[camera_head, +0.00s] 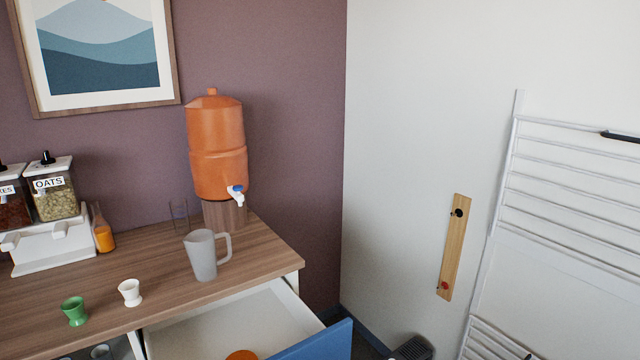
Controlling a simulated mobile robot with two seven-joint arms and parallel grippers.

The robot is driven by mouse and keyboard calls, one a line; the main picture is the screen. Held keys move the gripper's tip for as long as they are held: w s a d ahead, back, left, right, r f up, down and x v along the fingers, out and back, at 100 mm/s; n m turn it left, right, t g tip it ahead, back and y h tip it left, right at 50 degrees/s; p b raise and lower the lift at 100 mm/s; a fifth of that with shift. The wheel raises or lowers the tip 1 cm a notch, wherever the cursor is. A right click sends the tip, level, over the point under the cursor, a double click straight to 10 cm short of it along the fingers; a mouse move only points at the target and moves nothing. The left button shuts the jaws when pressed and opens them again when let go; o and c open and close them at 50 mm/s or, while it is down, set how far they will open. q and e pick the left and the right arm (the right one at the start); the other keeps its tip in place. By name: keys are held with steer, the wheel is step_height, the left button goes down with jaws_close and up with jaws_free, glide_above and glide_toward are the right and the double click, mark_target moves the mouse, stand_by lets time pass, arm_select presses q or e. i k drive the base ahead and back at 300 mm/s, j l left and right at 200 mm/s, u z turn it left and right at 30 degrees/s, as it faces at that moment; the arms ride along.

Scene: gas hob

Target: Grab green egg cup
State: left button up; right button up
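The green egg cup (75,311) stands upright near the front edge of the wooden counter, at the lower left of the head view. A white egg cup (130,292) stands just to its right and slightly farther back, apart from it. Neither of my grippers shows in this view.
A grey pitcher (203,256) and an orange water dispenser (217,150) stand to the right on the counter (160,262). Cereal dispensers (50,205) and an orange carafe (103,232) are at the back left. An open drawer (240,325) with a blue front juts out below.

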mark_target(76, 312)
steer(key=u, duration=1.4)
steer(key=i+j+z, duration=0.15)
steer(key=z, duration=0.15)
steer(key=i+j+z, duration=0.1)
steer(key=j+z, duration=0.15)
